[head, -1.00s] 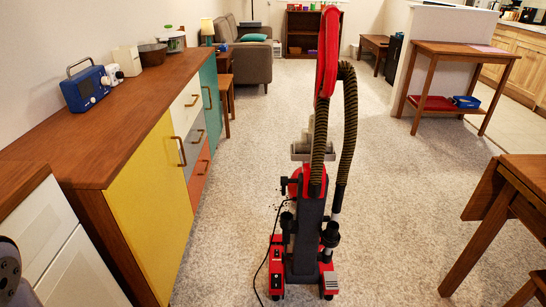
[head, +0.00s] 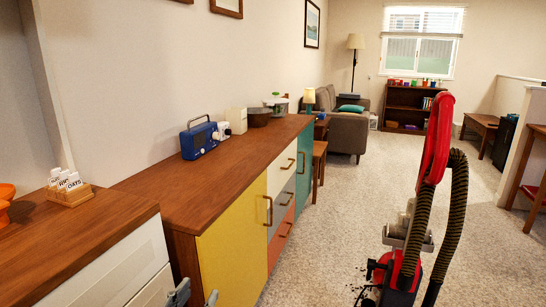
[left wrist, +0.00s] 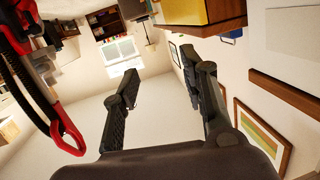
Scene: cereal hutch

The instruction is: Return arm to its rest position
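My left gripper (head: 196,296) shows only by its fingertips at the bottom edge of the head view, in front of the yellow cabinet door. In the left wrist view my left gripper (left wrist: 168,78) has its two black fingers spread apart, with nothing between them. That view is upside down, with walls and ceiling behind the fingers. My left arm is mostly hidden below the head view. My right arm and gripper are not in view.
A wooden sideboard (head: 150,192) with coloured doors runs along the left wall, a blue radio (head: 198,139) on top. A nearer white-fronted cabinet (head: 120,262) bears a card holder (head: 69,191). A red vacuum cleaner (head: 434,140) stands at the right. Carpet (head: 325,225) between is clear.

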